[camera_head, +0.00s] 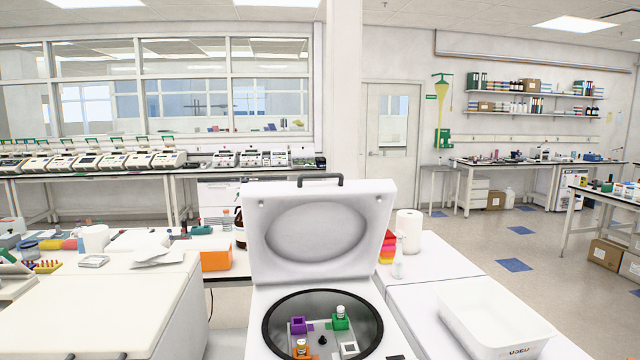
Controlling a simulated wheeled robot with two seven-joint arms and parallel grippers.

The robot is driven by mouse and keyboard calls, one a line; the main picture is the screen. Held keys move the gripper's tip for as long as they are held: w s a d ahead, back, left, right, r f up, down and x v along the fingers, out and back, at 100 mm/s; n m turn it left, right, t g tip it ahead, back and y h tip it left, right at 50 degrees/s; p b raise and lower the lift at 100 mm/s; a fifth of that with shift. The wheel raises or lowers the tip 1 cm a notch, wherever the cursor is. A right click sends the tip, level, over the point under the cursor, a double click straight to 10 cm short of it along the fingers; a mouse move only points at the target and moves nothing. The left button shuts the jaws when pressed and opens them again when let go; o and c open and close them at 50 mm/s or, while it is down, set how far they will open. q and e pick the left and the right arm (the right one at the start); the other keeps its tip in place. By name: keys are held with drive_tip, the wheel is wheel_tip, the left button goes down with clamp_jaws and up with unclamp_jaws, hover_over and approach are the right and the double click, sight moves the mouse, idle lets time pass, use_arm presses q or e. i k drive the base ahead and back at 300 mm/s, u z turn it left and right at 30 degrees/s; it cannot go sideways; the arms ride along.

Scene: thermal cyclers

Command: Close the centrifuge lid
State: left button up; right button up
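The centrifuge (262,304) stands in the bottom middle of the head view, its front cut off by the lower edge. Its white lid (267,267) is open and stands nearly upright at the back, with an oval recess inside and a dark handle (320,178) on its top edge. The round dark-rimmed chamber below is exposed. Inside are a purple holder (298,325), a green holder (340,322), an orange holder (301,350) and a white holder (349,348). White-capped tubes sit in the green and orange ones. Neither of my grippers shows.
A large white chest-like unit (90,310) fills the lower left. A white tray (495,322) lies on the surface at right. Behind the lid are a paper roll (408,230), a spray bottle (398,260) and an orange box (215,258).

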sight(299, 231)
drive_tip(key=u, duration=0.7)
drive_tip(key=i, duration=0.85)
drive_tip(key=z, duration=0.5)
